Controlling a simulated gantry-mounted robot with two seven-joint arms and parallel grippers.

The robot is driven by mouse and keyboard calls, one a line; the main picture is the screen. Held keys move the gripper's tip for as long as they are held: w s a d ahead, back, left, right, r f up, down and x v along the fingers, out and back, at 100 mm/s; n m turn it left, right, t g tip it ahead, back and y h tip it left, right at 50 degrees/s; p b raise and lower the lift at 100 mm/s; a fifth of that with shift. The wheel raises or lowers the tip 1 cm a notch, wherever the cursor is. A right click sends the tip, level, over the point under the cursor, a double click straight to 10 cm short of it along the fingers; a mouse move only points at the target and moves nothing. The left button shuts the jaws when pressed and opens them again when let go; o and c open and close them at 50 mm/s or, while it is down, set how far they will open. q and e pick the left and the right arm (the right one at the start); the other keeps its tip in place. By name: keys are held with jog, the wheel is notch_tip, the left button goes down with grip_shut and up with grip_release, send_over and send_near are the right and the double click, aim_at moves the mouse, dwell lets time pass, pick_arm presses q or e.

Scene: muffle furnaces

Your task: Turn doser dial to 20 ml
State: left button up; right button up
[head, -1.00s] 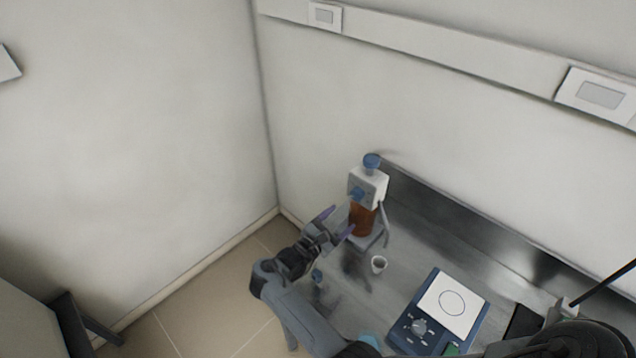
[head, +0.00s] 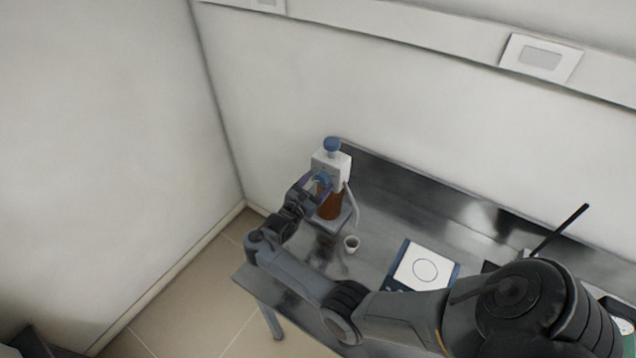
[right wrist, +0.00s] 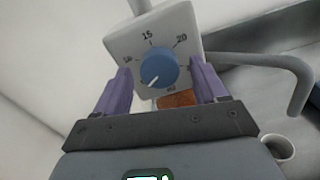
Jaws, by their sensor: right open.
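The doser (head: 331,170) is a white block with a blue top cap on an amber bottle (head: 330,206), at the left end of the steel bench. In the right wrist view its blue dial (right wrist: 159,68) faces me, with marks including 15 and 20 around it. The dial's white pointer line points to the lower left, away from the 20 at the upper right. My right gripper (head: 318,184) is open in front of the doser. In the right wrist view its purple fingers (right wrist: 160,85) stand on either side of the dial, apart from it. My left gripper is not in view.
A small white cup (head: 352,243) stands on the bench near the bottle. A blue device with a white plate (head: 424,268) lies to its right. The doser's spout tube (right wrist: 291,75) curves down at the right. The back wall is close behind.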

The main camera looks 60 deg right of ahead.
jog(key=shift+d, duration=0.3)
jog(key=c, duration=1.1)
jog(key=shift+o, duration=0.2)
